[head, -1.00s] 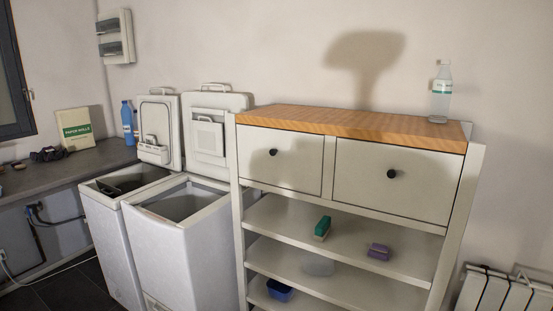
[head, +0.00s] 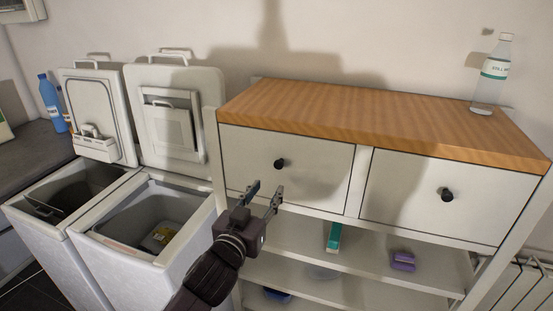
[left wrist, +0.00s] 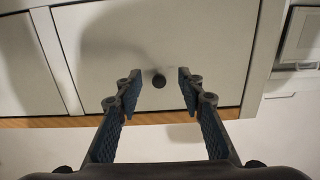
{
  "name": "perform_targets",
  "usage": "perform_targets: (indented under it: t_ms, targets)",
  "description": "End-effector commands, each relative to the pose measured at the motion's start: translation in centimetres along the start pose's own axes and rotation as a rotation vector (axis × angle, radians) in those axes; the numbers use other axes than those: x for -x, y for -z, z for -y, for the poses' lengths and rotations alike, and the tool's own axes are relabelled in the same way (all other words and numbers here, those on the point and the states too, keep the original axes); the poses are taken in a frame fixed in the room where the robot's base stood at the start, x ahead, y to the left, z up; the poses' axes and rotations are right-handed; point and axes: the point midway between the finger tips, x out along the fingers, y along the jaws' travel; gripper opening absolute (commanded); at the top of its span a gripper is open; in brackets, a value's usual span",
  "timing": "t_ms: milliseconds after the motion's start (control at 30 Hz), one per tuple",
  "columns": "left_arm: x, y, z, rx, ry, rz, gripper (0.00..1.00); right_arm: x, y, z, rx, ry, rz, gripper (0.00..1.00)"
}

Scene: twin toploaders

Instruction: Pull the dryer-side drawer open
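The left drawer (head: 316,178) of the wood-topped cabinet, the one nearer the toploaders, is closed, its white front flush. Its round black knob (head: 280,163) shows clear in the head view. My left gripper (head: 263,194) is open, its two fingers pointing up toward this drawer front, just below the knob in the picture. In the left wrist view the knob (left wrist: 158,80) appears in the gap between the open fingertips (left wrist: 160,88); no contact shows. The right drawer (head: 415,205) with its knob (head: 446,195) is also closed. My right gripper is not in view.
Two open toploaders (head: 149,225) stand left of the cabinet, lids raised; the nearer holds a yellowish item (head: 158,239). A clear bottle (head: 492,75) stands on the wooden top (head: 370,115). A green box (head: 333,238) and purple sponge (head: 403,261) lie on the shelf below.

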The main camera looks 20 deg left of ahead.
Motion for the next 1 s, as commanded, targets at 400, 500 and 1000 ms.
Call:
perform_targets:
  t_ms: [400,500,1000]
  targets:
    - [-3.0,3.5,-0.2,0.012,-0.003,-0.047,0.36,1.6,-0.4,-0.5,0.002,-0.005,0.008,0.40]
    - [-4.5,3.5,-0.2,0.012,-0.003,-0.047,0.36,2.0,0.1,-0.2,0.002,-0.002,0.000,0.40]
    - [-7.0,3.3,-0.3,0.013,-0.004,-0.046,0.36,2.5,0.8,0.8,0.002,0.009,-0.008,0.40]
